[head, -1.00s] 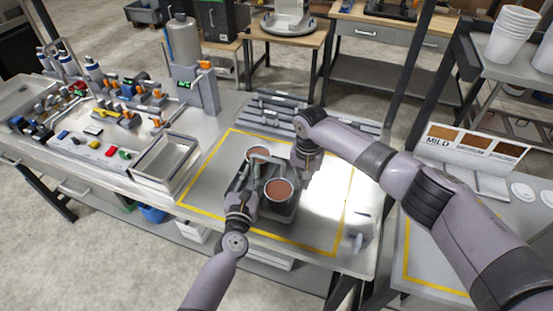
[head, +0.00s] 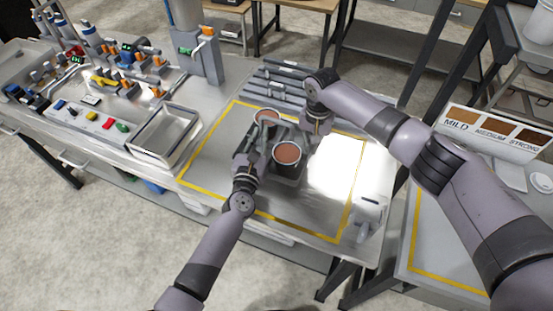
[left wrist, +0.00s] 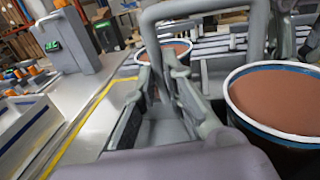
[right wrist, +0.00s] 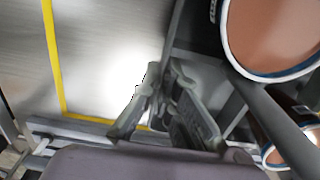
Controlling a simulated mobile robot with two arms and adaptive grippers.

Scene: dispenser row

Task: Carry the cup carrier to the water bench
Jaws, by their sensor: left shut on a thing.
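The dark grey cup carrier (head: 290,180) is over the yellow-outlined area of the metal bench; whether it touches the bench is unclear. It holds two cups with brown contents, a near cup (head: 287,155) and a far cup (head: 267,117). Both cups also show in the left wrist view (left wrist: 280,100). My left gripper (head: 262,148) is shut on the carrier's handle (left wrist: 185,8), between the cups. My right gripper (head: 318,118) is beside the carrier's right side. Its fingertips (right wrist: 162,85) are close together by the carrier's edge; whether they touch or hold it is unclear.
Another bench with a MILD, MEDIUM, STRONG card (head: 495,130) stands at right, across a gap.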

